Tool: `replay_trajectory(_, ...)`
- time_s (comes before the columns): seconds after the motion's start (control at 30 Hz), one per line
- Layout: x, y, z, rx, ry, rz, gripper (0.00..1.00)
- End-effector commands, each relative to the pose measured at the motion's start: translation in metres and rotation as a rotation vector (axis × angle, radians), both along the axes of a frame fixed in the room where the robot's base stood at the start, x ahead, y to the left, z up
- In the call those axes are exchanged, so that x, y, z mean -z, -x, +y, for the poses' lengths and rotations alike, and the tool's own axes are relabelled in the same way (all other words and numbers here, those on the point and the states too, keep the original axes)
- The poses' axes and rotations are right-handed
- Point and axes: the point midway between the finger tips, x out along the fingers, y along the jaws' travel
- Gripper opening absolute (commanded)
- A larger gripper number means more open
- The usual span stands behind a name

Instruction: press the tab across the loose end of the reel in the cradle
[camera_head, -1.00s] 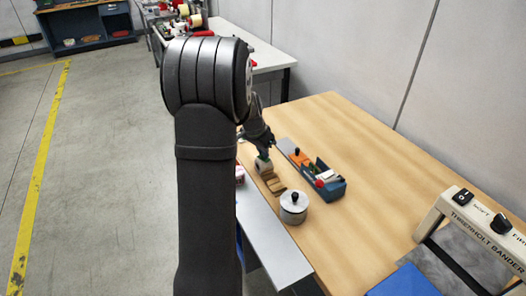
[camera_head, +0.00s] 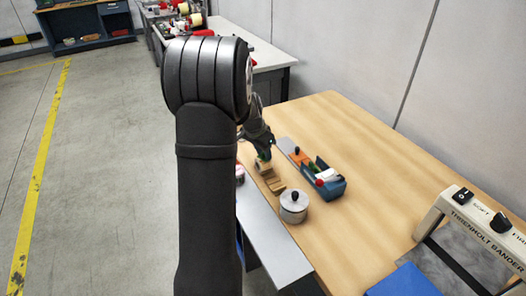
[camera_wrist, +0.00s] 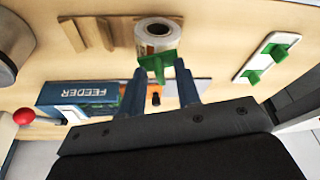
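In the head view the reel (camera_head: 263,166) is small and partly covered by my gripper (camera_head: 261,150). It sits at the wooden cradle (camera_head: 275,184), whose wooden strips (camera_wrist: 74,35) show left of the reel in the wrist view. My gripper (camera_wrist: 160,72) has a green tab (camera_wrist: 157,63) between its fingertips and appears shut on it. The tab is right against or just in front of the reel's near side; contact is unclear. The loose end cannot be made out.
A white holder (camera_wrist: 260,62) with green tabs lies right of the reel in the wrist view. The blue feeder box (camera_wrist: 78,93) with a red knob (camera_wrist: 24,116) is at left. A metal pot (camera_head: 293,207) stands near the cradle.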

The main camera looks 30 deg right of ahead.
Motion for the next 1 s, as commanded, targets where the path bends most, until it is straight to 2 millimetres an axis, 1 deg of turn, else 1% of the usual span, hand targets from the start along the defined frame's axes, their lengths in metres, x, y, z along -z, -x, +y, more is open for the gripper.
replay_trajectory(0.17,0.001,0.001,0.001,0.0,-0.002,0.003,0.32)
replay_trajectory(0.27,-0.006,0.001,0.003,-0.001,-0.002,0.002,0.32)
replay_trajectory(0.33,-0.015,0.001,0.005,-0.001,0.0,0.0,0.32)
replay_trajectory(0.47,-0.042,0.004,0.012,-0.002,0.001,-0.002,0.32)
replay_trajectory(0.7,-0.1,0.008,0.029,-0.002,0.002,-0.004,0.32)
replay_trajectory(0.8,-0.122,0.011,0.036,-0.001,0.001,-0.003,0.32)
replay_trajectory(0.9,-0.14,0.013,0.041,-0.001,0.001,-0.002,0.32)
replay_trajectory(1.0,-0.153,0.014,0.045,0.0,0.001,-0.001,0.32)
